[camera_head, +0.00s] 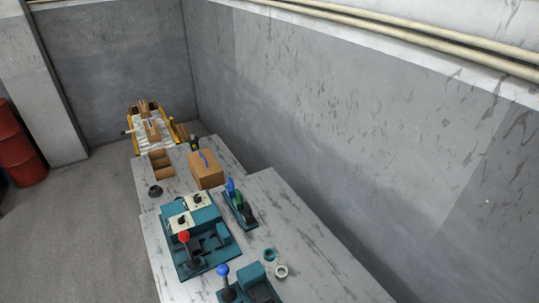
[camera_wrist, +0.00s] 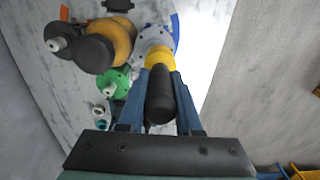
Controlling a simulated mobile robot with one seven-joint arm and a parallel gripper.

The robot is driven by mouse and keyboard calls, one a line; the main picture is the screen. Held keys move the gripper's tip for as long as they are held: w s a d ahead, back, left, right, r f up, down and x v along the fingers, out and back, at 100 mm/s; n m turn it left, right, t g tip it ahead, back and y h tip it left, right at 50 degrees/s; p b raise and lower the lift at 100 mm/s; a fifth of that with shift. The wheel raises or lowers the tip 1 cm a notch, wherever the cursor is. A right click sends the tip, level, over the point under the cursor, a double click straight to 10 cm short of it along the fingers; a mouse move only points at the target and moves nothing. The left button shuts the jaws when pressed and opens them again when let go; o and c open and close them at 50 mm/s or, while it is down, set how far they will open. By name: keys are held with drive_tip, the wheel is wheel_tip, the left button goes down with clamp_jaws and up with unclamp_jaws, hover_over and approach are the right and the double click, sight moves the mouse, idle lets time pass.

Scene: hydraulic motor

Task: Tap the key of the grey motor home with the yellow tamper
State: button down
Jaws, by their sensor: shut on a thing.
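In the wrist view my gripper (camera_wrist: 160,88) is shut on the yellow tamper (camera_wrist: 159,56). Its black handle (camera_wrist: 160,98) lies between the two blue fingers and its yellow part points away from me. Just beyond the yellow part is a light grey round part (camera_wrist: 153,36), which looks like the grey motor. The yellow part overlaps it in the picture; I cannot tell whether they touch. The key is too small or hidden to make out. My gripper does not show in the head view, and I cannot pick out the grey motor there.
In the wrist view an orange body with a black end (camera_wrist: 92,53) and a green flanged part (camera_wrist: 113,83) stand left of the tamper. The head view shows teal fixtures (camera_head: 205,262), a wooden box (camera_head: 207,175) and loose rings (camera_head: 281,271). The bench's right side (camera_head: 315,250) is clear.

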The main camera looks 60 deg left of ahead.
drive_tip(key=shift+f, duration=0.2)
idle(0.3)
drive_tip(key=shift+f+b, duration=0.4)
drive_tip(key=shift+f, duration=0.5)
wheel_tip(320, 180, up, 2)
drive_tip(key=shift+r+p, duration=0.15)
drive_tip(key=shift+p, duration=1)
drive_tip(key=shift+r+b, duration=0.3)
drive_tip(key=shift+r, duration=0.35)
drive_tip(key=shift+f+b, duration=0.4)
drive_tip(key=shift+f, duration=0.5)
